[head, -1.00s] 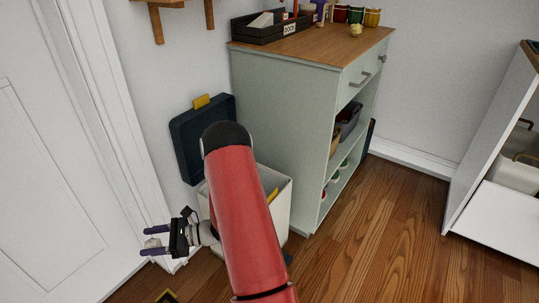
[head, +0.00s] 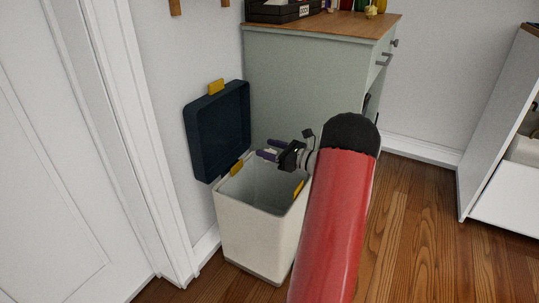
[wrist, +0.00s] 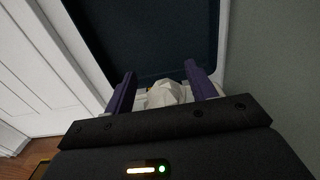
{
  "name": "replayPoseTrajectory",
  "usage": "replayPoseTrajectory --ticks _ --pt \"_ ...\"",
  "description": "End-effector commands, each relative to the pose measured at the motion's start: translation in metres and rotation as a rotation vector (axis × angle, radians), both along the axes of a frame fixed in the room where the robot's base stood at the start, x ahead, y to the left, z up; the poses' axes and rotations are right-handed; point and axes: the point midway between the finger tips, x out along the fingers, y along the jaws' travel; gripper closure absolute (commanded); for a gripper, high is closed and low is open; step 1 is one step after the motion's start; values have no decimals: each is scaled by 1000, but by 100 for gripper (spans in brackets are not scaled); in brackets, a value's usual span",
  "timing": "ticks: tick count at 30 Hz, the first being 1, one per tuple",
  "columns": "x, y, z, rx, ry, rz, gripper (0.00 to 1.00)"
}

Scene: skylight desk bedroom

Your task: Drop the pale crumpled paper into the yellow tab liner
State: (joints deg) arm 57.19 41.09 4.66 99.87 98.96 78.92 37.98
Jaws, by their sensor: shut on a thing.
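The pale crumpled paper (wrist: 165,94) is between the two purple fingers of my gripper (wrist: 160,88) in the wrist view, and the gripper is shut on it. In the head view my gripper (head: 267,149) is above the open bin, near its back rim, with the fingers pointing left; the paper is hard to make out there. The yellow tab liner (head: 254,184) is the grey inside of the white bin (head: 251,238). One yellow tab (head: 236,168) is on its left rim and another (head: 299,188) on its right.
The bin's dark blue lid (head: 219,132) stands open behind it, and fills much of the wrist view (wrist: 150,35). A pale green cabinet (head: 300,95) with a wooden top is close behind my gripper. A white door (head: 55,170) is at the left. Wooden floor (head: 405,230) is clear at the right.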

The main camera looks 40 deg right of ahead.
Motion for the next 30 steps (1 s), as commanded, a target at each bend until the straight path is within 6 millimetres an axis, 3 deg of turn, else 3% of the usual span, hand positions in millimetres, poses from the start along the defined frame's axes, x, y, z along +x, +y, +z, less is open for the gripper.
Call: replayPoseTrajectory --ticks 15,26,27,30 --pt "0 0 -53 0 -1 0 65" --pt "0 0 -58 -1 -1 0 65" --pt "0 0 -58 -1 -1 0 43" --pt "0 0 -58 -1 -1 0 30"
